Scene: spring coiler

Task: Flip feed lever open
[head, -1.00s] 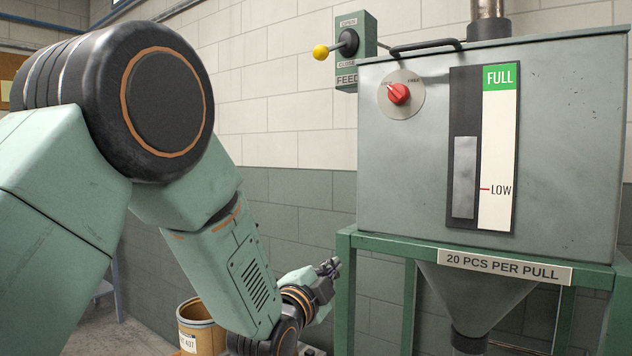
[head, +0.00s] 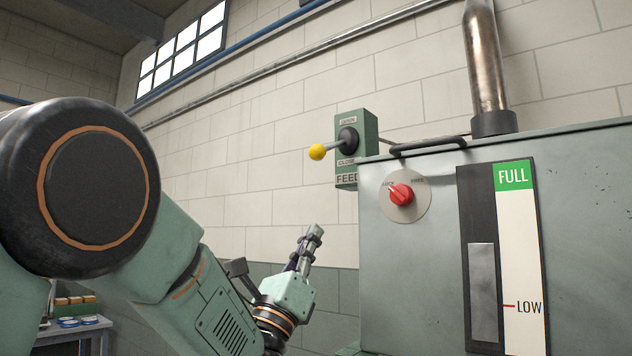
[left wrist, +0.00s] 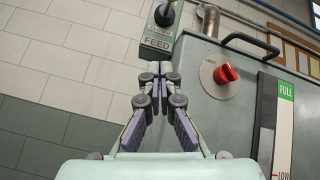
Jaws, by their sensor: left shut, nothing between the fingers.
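The feed lever (head: 332,148) is a short grey rod with a yellow ball knob (head: 317,152) on a green box marked OPEN above, CLOSE below and FEED at the bottom. In the head view the rod points left and slightly down. The box (left wrist: 157,40) also shows at the top of the left wrist view, where the knob is cut off. My left gripper (head: 314,231) is shut and empty, below and apart from the box, with its fingers pointing up. It also shows in the left wrist view (left wrist: 160,72). My right gripper is not in view.
A grey hopper (head: 400,270) with a red knob (head: 400,195), a black handle (head: 430,146) and a FULL/LOW gauge (head: 520,250) stands at the right. A pipe (head: 486,60) rises from its top. The wall left of the lever is clear.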

